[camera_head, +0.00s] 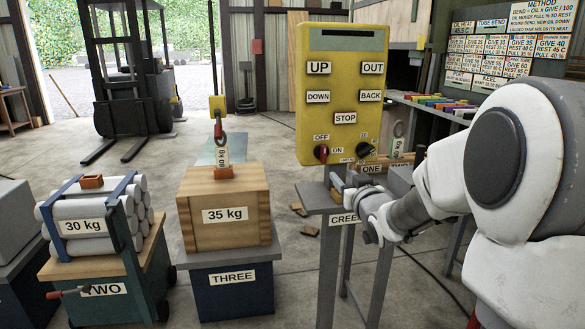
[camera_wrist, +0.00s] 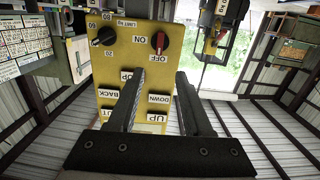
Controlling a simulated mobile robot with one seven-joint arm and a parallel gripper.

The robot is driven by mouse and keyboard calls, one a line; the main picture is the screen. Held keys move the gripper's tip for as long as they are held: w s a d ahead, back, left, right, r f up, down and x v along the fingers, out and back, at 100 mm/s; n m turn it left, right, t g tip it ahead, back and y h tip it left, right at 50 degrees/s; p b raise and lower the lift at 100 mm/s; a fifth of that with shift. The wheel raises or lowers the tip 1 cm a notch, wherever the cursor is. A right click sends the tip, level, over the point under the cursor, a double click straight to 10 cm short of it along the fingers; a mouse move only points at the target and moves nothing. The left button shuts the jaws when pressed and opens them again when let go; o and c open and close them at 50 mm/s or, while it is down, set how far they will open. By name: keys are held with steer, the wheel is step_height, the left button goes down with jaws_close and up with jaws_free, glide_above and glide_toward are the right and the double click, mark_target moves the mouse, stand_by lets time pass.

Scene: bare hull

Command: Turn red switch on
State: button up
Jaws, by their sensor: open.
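The red switch (camera_head: 321,152) is a knob low on the left of a yellow control panel (camera_head: 350,138). OFF is printed above it and ON to its right. Its handle looks upright, in line with OFF. The wrist view is upside down and shows the red switch (camera_wrist: 160,42) beyond my fingers. My gripper (camera_wrist: 158,78) is open, with its two fingers apart and nothing between them. The fingers point toward the panel and look apart from the switch. In the head view, my arm reaches in from the right, with its end below the panel.
A black dial (camera_head: 365,150) sits right of the switch. Above are buttons such as STOP (camera_head: 345,118). A grey stand (camera_head: 330,205) is below the panel. A 35 kg wooden crate (camera_head: 224,235) and a 30 kg cylinder bundle (camera_head: 88,250) stand left. A forklift (camera_head: 130,85) is behind.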

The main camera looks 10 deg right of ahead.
mark_target(325, 154)
steer(key=shift+t, duration=0.3)
steer(key=w, duration=0.6)
steer(key=w+b, duration=0.1)
steer(key=w, duration=1.1)
steer(key=shift+a+f+b, duration=0.15)
steer(key=shift+f+b, duration=0.15)
steer(key=shift+b, duration=0.1)
jaws_close()
